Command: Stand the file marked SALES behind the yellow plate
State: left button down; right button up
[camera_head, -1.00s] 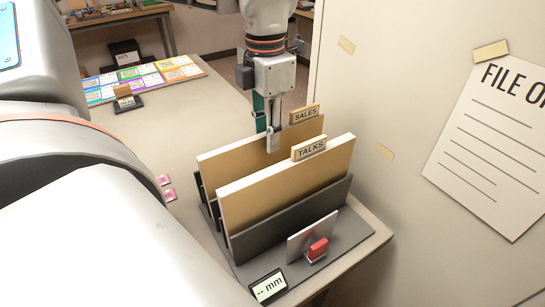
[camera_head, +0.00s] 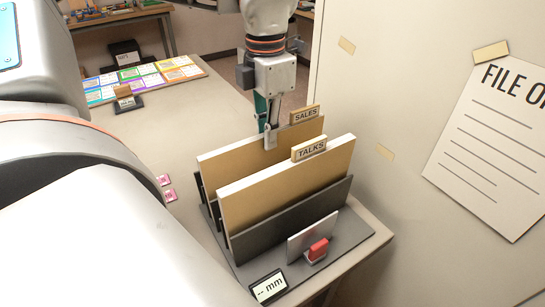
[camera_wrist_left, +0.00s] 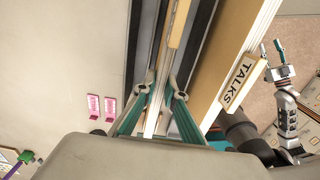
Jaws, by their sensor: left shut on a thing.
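The SALES file (camera_head: 232,159) is a tan folder with a tab (camera_head: 305,115). It stands upright in a dark grey rack (camera_head: 360,238), behind the TALKS file (camera_head: 290,186), which hides its lower part. My left gripper (camera_head: 270,138) points down and is shut on the top edge of the SALES file, left of its tab. In the left wrist view my left gripper (camera_wrist_left: 164,92) has its teal fingers on either side of that edge. My right gripper (camera_wrist_left: 272,48) shows there at the right, fingers apart and empty. I cannot make out a yellow plate.
The rack's front holds a grey plate (camera_head: 300,240) with a red clip (camera_head: 318,250) and a "-- mm" display (camera_head: 269,287). Pink tags (camera_head: 166,187) lie left of the rack. A coloured chart (camera_head: 150,77) lies farther back. A tall panel (camera_head: 410,130) stands close on the right.

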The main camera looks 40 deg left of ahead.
pick_arm(q)
jog(key=shift+r+p, duration=1.2)
jog(key=shift+r, duration=1.3)
jog(key=shift+f, duration=0.1)
jog(key=shift+f+b, duration=1.3)
jog(key=shift+f, duration=1.15)
jog(key=shift+r, duration=0.15)
